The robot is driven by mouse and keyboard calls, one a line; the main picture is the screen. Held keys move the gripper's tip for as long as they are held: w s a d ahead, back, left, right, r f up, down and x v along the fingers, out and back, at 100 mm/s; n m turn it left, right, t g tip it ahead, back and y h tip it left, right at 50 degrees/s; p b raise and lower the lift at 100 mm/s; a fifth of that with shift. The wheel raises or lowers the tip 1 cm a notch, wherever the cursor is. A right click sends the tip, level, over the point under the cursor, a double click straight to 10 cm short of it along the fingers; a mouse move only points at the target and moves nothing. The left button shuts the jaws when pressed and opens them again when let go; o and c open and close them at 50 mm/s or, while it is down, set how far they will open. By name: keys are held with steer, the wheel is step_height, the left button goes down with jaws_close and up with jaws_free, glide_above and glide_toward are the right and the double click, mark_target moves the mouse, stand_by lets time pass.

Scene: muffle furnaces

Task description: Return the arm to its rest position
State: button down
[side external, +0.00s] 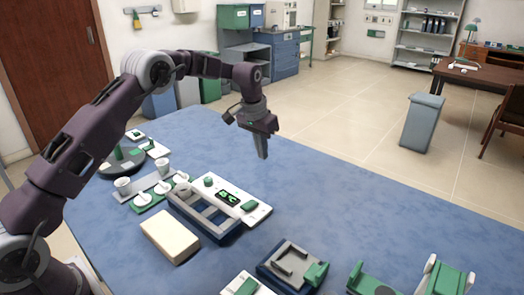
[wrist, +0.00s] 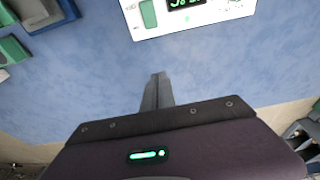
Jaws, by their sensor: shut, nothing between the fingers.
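My gripper (side external: 262,147) hangs above the far edge of the blue table (side external: 330,205), fingers pointing down. Its two fingers are together and hold nothing. In the wrist view the closed fingers (wrist: 158,90) point toward bare blue table top. The arm reaches from the lower left, up and over to the right. A white control panel (side external: 243,203) with a dark green-lit display lies below and nearer the camera than the gripper, apart from it. It also shows at the top of the wrist view (wrist: 190,14).
A dark blue open frame (side external: 207,221) stands beside the panel, with a cream block (side external: 170,237) in front. White cups (side external: 163,165) and a round dark holder (side external: 122,162) are at the left. Blue-and-green devices (side external: 293,266) sit at the front right.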

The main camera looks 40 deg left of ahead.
steer(key=s+d+r+t, duration=0.1)
steer(key=s+d+r, duration=0.1)
steer(key=s+r, duration=0.7)
steer(key=s+d+r+t, duration=0.1)
steer(key=s+d+r, duration=0.2)
steer(key=s+r, duration=0.65)
steer(key=s+d+f, duration=0.1)
steer(key=s, duration=1.1)
steer(key=s+d+f+t, duration=0.1)
steer(key=s+f, duration=0.1)
steer(key=s, duration=1)
steer(key=shift+s, duration=0.4)
